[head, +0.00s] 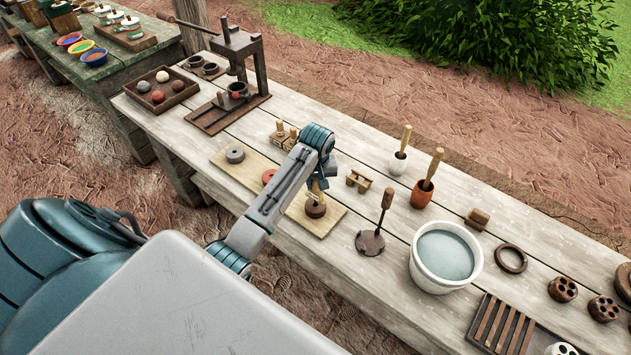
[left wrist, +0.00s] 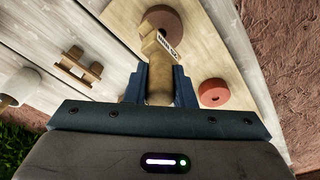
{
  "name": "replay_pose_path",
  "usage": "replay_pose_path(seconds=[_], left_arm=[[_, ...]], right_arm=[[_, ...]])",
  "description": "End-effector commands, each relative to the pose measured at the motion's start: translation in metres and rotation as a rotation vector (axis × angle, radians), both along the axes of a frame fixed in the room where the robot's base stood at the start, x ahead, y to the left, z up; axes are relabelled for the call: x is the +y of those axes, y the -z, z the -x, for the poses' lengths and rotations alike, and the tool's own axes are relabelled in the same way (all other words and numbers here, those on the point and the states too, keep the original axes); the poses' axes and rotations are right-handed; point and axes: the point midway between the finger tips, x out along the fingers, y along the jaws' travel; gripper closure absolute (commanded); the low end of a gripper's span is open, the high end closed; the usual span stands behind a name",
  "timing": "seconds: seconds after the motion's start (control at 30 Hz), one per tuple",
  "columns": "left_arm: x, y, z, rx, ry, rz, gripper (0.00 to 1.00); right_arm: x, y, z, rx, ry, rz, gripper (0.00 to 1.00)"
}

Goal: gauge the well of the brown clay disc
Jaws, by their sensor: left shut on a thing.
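The brown clay disc (head: 316,209) lies on the pale board (head: 322,228) at its near right end. It also shows at the top of the left wrist view (left wrist: 172,18). My left gripper (left wrist: 160,82) is shut on a pale wooden gauge (left wrist: 155,58) with a dark-marked label on its side. In the head view the gauge (head: 319,188) points down at the brown disc. Its lower end overlaps the disc in both views, and I cannot tell whether it touches. The disc's well is mostly hidden. My right gripper is out of view.
A red disc (head: 268,176) and a grey disc (head: 235,155) lie on the same board. A small wooden rest (head: 358,181) stands to the right, near a round iron with an upright handle (head: 371,241). A white bucket (head: 445,257) stands farther right.

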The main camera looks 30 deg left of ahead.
Motion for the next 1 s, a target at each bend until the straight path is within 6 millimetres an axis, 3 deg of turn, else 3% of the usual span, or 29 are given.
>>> replay_pose_path(seconds=[1.0], left_arm=[[0.0,0.011,0.0,0.0,0.0,0.0,0.97]], right_arm=[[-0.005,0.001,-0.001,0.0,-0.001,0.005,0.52]])
